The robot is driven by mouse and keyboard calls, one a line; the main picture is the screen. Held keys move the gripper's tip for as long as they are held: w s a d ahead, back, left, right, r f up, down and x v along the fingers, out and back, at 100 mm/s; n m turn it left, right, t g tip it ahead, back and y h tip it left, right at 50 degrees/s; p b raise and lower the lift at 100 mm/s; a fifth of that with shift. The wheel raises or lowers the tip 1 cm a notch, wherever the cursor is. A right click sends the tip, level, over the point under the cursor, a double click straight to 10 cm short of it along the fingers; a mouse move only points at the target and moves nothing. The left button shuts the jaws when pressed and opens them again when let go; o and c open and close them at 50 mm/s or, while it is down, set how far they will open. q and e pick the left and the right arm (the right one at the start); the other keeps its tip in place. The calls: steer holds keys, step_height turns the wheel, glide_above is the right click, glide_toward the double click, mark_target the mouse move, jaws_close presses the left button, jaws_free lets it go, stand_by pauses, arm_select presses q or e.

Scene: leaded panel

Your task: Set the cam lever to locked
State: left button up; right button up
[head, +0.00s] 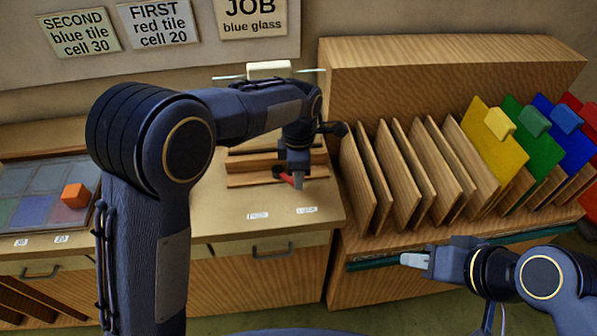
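The red cam lever (286,178) is on the wooden bench at the centre, in front of some wooden rails. Only a short red part of it shows, pointing toward my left gripper. My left gripper (298,181) points down right beside the lever's right end; I cannot tell whether they touch, and its finger gap is hidden. Two small white labels lie in front, a left one (257,216) and a right one (307,210); their text is hard to read. My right gripper (411,260) is far right of the lever, in front of the rack, its finger gap unclear.
A wooden rack (450,62) with upright dividers and yellow, green, blue and red sheets stands at the right. A panel of glass cells (35,180) with an orange block (75,195) lies at the left. Signs hang behind. The bench front is clear.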

arm_select(q)
steer(key=shift+o, duration=1.2)
step_height(320, 180, up, 8)
steer(key=shift+f, duration=0.1)
steer(key=s+a+r+m+t+h, duration=0.1)
steer(key=s+a+r+m+h, duration=0.1)
steer(key=s+a+m, duration=0.45)
steer(key=s+a+r+m+t+h, duration=0.15)
steer(key=s+a, duration=0.25)
steer(key=a, duration=0.6)
steer(key=s+a+f+m+t, duration=0.1)
steer(key=s+a+f+m, duration=0.1)
steer(key=s+m, duration=0.2)
steer(key=s+a+f+m+t, duration=0.1)
steer(key=s+m, duration=0.3)
steer(key=s, duration=0.7)
steer(key=shift+a+f+m+t, duration=0.3)
steer(key=shift+a+f+t, duration=0.15)
steer(key=shift+t, duration=0.2)
